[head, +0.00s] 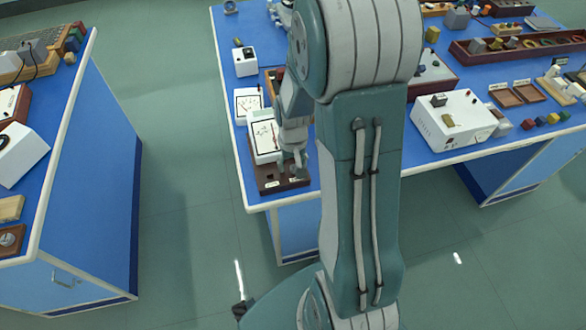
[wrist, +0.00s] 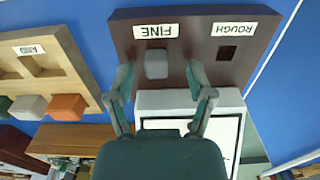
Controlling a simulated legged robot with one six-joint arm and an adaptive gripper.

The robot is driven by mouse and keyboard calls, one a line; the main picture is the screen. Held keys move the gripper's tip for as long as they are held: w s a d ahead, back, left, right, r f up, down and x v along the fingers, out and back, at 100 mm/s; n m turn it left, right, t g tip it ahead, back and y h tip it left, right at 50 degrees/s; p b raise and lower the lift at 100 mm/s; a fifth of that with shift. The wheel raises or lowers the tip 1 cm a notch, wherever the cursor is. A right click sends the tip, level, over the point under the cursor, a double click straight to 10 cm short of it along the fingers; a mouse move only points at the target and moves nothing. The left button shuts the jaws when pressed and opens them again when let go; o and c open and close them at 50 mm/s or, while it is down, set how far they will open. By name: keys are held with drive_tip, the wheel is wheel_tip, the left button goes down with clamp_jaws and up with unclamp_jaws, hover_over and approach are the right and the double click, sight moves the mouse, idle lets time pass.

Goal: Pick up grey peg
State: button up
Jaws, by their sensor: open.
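The grey peg (wrist: 156,63) sits in the brown block (wrist: 190,22), by its upside-down FINE label. A square dark hole beside the ROUGH label is empty. My gripper (wrist: 160,70) is open in the wrist view, its two fingers spread to the left and right of the peg and apart from it in the picture. I cannot tell how far above the block the fingertips are. In the head view my gripper (head: 292,164) is over the brown block (head: 266,186) at the bench's near-left corner. The peg cannot be made out there.
A white meter (head: 263,142) stands directly behind the block, another beyond it. In the wrist view a tan wooden holder (wrist: 40,62) with green, white and orange pieces lies to the left. The bench edge (wrist: 272,50) is close on the right.

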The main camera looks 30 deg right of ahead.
drive_tip(key=shift+d+f, duration=0.1)
drive_tip(key=shift+c, duration=0.3)
clamp_jaws()
